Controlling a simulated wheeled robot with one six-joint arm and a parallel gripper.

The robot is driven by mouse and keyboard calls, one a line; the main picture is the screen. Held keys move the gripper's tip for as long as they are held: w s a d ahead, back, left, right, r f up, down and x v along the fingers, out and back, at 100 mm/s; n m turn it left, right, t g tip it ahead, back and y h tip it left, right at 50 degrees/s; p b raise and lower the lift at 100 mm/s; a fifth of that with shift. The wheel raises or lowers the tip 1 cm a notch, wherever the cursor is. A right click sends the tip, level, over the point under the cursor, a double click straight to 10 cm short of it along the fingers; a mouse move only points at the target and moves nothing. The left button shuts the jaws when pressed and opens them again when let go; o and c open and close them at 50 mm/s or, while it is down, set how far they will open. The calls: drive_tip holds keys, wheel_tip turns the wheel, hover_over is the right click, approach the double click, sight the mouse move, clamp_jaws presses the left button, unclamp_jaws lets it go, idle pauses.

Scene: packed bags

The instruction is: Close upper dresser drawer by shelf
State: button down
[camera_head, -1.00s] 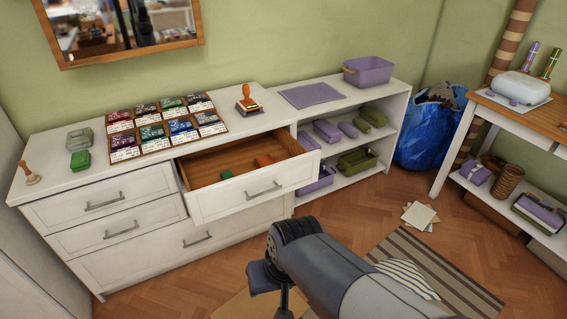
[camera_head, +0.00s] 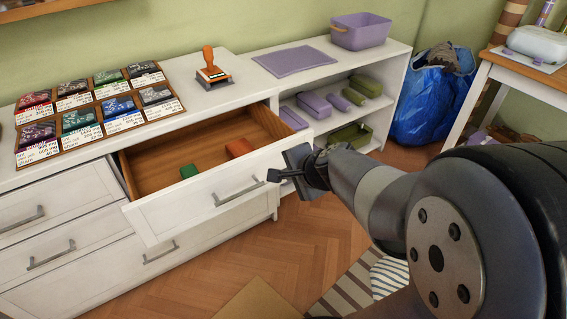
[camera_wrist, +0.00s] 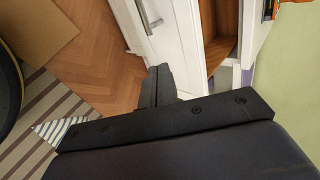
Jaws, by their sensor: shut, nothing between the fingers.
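The upper dresser drawer (camera_head: 165,220) beside the shelf is pulled out, and its wooden inside shows. A green block (camera_head: 189,171) and an orange-red block (camera_head: 239,148) lie in it. Its metal handle (camera_head: 238,192) is on the white front. My gripper (camera_head: 272,176) is shut and empty, at the right part of the drawer front near the handle's right end. I cannot tell whether it touches the front. In the wrist view the shut fingers (camera_wrist: 156,84) are beside the white drawer front (camera_wrist: 176,40), with the handle (camera_wrist: 149,17) beyond them.
The open white shelf (camera_head: 400,62) stands right of the dresser, with purple and green boxes. A blue bag (camera_head: 420,105) is beside it. Wooden floor in front is mostly clear.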

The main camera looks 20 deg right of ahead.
sight(262, 166)
drive_tip(key=shift+w+a+r+b+x, duration=0.1)
drive_tip(key=shift+w+r+b+x, duration=0.25)
drive_tip(key=shift+x, duration=1.5)
drive_tip(key=shift+w+a+r+b+x, duration=0.1)
drive_tip(key=shift+w+r+b+x, duration=0.15)
drive_tip(key=shift+x, duration=1.6)
drive_tip(key=shift+w+a+r+b+x, duration=0.1)
drive_tip(key=shift+w+r+b+x, duration=0.25)
drive_tip(key=shift+x, duration=1.45)
